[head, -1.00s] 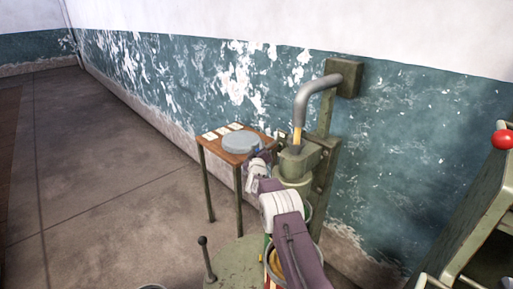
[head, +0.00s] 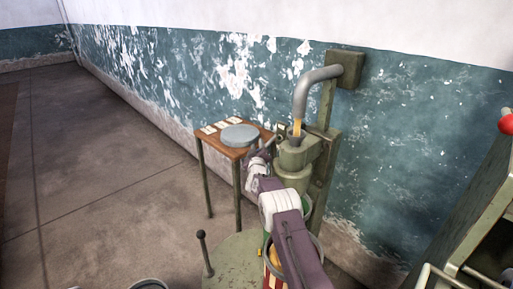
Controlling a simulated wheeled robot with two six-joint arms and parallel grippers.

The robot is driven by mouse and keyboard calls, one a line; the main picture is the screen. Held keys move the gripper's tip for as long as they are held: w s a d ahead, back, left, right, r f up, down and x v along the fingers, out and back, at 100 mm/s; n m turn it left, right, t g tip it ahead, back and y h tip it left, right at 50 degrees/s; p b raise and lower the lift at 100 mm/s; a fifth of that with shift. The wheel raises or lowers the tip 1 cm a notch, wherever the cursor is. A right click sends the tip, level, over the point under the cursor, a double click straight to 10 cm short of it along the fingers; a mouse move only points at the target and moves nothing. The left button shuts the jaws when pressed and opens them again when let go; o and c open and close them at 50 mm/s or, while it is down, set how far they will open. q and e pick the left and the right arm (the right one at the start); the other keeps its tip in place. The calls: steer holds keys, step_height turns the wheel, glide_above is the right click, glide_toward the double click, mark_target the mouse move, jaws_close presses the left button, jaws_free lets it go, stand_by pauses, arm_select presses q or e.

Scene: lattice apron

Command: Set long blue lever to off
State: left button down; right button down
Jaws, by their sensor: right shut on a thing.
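My right gripper (head: 268,151) is at the left side of a green machine (head: 293,181), just below its funnel-like top. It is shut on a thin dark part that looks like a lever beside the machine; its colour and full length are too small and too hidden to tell. My own arm covers the lower front of the machine. No lever shows clearly as blue. My left gripper is out of view.
A grey pipe (head: 303,95) pours a yellowish stream into the machine's top. A small wooden table (head: 231,151) with a grey disc (head: 239,135) stands behind left. A black-knobbed lever (head: 205,255) rises at front. A red knob (head: 507,124) is at the right edge.

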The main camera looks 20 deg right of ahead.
steer(key=shift+s+d, duration=0.1)
steer(key=shift+d, duration=0.25)
steer(key=c, duration=1.1)
jaws_free()
steer(key=shift+c, duration=0.2)
steer(key=shift+o, duration=0.9)
steer(key=shift+s+d, duration=0.1)
steer(key=shift+d, duration=0.05)
steer(key=shift+f, duration=0.15)
steer(key=shift+s+a+f, duration=0.1)
steer(key=shift+s+a, duration=0.1)
steer(key=shift+a, duration=0.05)
steer(key=b+v, duration=0.2)
steer(key=v, duration=0.6)
steer(key=shift+s+a+r+b, duration=0.15)
steer(key=shift+a+r+b, duration=0.05)
steer(key=shift+r+b, duration=0.2)
